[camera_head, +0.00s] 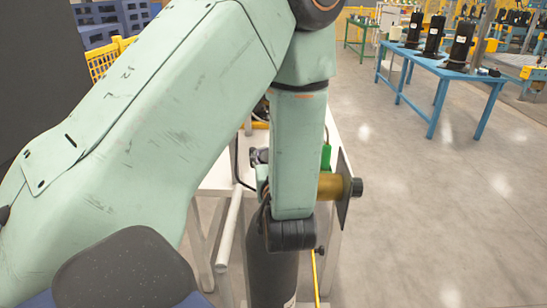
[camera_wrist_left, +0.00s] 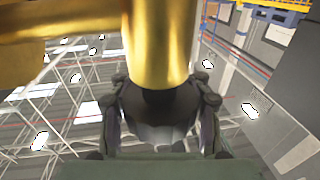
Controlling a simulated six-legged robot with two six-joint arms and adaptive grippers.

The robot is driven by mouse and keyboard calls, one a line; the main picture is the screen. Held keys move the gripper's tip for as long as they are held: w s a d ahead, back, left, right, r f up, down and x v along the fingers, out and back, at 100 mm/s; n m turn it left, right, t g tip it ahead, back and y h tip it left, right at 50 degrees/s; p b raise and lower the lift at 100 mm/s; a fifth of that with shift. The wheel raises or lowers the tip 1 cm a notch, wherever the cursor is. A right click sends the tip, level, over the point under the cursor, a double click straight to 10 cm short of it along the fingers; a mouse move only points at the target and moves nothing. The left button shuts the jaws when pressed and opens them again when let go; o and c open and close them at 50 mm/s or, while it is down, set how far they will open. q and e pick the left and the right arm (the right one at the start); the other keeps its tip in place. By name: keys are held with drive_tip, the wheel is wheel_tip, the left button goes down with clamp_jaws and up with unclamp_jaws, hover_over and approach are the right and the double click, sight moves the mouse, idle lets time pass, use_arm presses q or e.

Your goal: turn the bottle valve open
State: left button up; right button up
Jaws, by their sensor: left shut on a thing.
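The brass valve (camera_head: 331,187) sticks out to the right from behind my left forearm, with a dark round end (camera_head: 357,187) and a thin dark plate beside it. The dark bottle (camera_head: 270,280) stands upright below and is partly covered by my wrist. In the left wrist view the brass valve body (camera_wrist_left: 160,45) fills the top middle, with a pipe-like branch to the left. My left gripper (camera_wrist_left: 162,98) has a finger on each side of the dark valve knob (camera_wrist_left: 165,112) under the brass and is shut on it. My right gripper is in neither view.
A white table (camera_head: 222,178) stands behind my arm, with a green object (camera_head: 326,157) near the valve. A blue table (camera_head: 440,68) with several black cylinders is at the back right. A yellow crate (camera_head: 108,58) is at the back left. The grey floor (camera_head: 430,200) on the right is clear.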

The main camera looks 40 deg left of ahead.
use_arm(q)
drive_tip(key=shift+s+a+n+g+y+p, duration=0.1)
drive_tip(key=shift+s+n+g+y+p, duration=0.45)
drive_tip(key=shift+n+g, duration=0.85)
drive_tip(key=shift+s+a+n+g+y+p, duration=0.15)
drive_tip(key=shift+n+g+y+p, duration=0.2)
drive_tip(key=shift+n+g+y, duration=1.1)
drive_tip(key=shift+s+a+n+g+y+p, duration=0.1)
drive_tip(key=shift+s+n+g+p, duration=0.3)
drive_tip(key=shift+g, duration=1.75)
drive_tip(key=shift+w+n, duration=0.1)
drive_tip(key=shift+n, duration=0.25)
drive_tip(key=o, duration=1.3)
drive_tip(key=shift+o, duration=0.2)
wheel_tip(320, 180, up, 10)
